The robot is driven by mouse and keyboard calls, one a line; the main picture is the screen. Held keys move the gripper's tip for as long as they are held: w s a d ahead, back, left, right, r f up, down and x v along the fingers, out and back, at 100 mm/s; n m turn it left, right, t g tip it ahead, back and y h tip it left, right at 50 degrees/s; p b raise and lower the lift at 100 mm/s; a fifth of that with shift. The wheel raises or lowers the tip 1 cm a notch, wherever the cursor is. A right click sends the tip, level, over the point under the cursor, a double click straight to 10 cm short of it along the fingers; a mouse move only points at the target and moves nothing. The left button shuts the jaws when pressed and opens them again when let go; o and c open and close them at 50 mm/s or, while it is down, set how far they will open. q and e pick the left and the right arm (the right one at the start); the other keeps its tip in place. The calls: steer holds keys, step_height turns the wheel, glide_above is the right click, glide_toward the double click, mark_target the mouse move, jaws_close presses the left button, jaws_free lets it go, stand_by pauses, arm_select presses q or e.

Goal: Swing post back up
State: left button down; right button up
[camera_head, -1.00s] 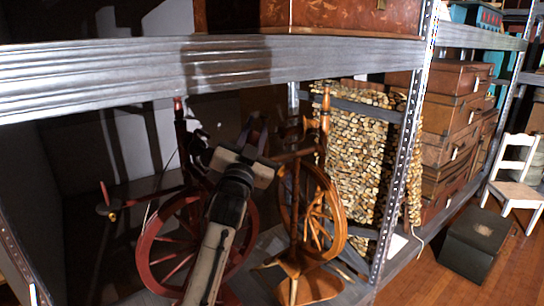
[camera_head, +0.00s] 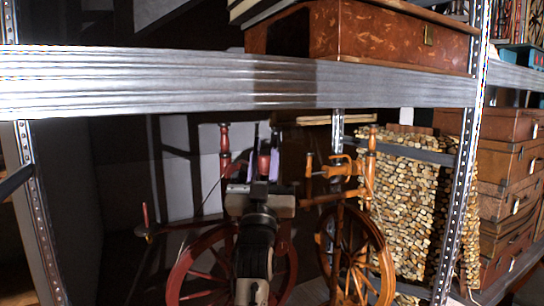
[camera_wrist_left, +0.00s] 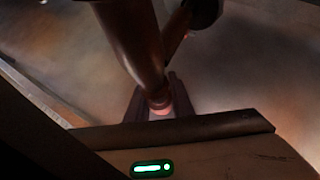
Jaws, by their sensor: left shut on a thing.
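A dark red spinning wheel (camera_head: 180,278) stands on the lower shelf, with an upright turned post (camera_head: 225,150) at its left. A second reddish post (camera_head: 264,160) stands about upright between the fingers of my left gripper (camera_head: 264,148). In the left wrist view this brown turned post (camera_wrist_left: 135,40) runs down between the fingertips (camera_wrist_left: 158,100), and the gripper is shut on it. My left arm hides the middle of the red wheel and the post's lower end. My right gripper is in neither view.
An orange-brown spinning wheel (camera_head: 385,250) stands close to the right of my arm. A metal shelf beam (camera_head: 130,82) crosses above the gripper, with a perforated upright (camera_head: 462,190) at the right. Stacked wood (camera_head: 410,190) and brown suitcases (camera_head: 505,165) are farther right.

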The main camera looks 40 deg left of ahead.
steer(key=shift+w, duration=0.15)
arm_select(q)
steer(key=c, duration=1.6)
jaws_free()
steer(key=shift+s, duration=0.15)
steer(key=shift+o, duration=0.2)
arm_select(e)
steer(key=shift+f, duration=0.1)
